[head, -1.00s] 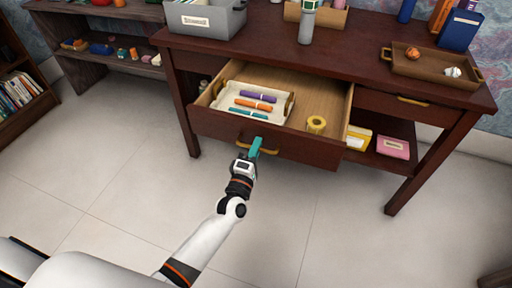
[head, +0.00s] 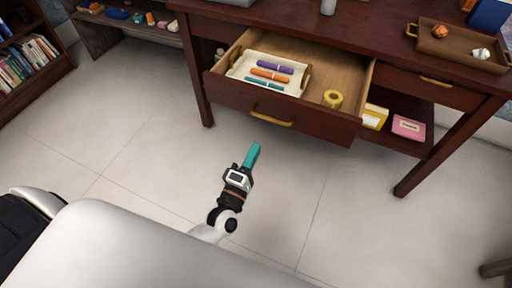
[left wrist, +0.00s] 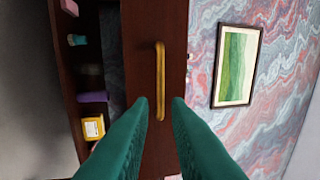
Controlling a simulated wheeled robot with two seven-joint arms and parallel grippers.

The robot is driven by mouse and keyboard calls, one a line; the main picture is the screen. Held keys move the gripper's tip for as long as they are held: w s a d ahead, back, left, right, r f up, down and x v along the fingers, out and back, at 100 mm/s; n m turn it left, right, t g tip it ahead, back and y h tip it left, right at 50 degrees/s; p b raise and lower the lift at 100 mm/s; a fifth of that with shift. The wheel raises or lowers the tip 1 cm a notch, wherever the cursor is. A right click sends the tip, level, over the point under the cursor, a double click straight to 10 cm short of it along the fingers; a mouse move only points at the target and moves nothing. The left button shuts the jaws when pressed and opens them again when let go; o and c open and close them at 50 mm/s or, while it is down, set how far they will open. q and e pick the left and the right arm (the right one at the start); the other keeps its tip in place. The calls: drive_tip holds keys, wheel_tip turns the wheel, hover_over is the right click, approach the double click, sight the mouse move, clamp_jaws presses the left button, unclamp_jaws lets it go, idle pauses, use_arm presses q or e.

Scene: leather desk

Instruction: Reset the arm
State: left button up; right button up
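My left gripper (head: 252,157) has teal fingers and is over the floor in front of the desk, apart from the drawer. In the left wrist view the two fingers (left wrist: 160,105) are spread with nothing between them, and a brass handle (left wrist: 160,80) on dark wood shows beyond. The desk drawer (head: 240,99) stands pulled open, with its brass handle (head: 271,119) clear of my gripper. My right gripper is not in view.
The drawer holds a white tray (head: 236,73) with purple, orange and teal items, and a yellow roll (head: 332,98). A brown tray (head: 425,44) sits on the desk (head: 345,32). Yellow and pink boxes (head: 408,127) lie on the lower shelf. The floor around my gripper is clear.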

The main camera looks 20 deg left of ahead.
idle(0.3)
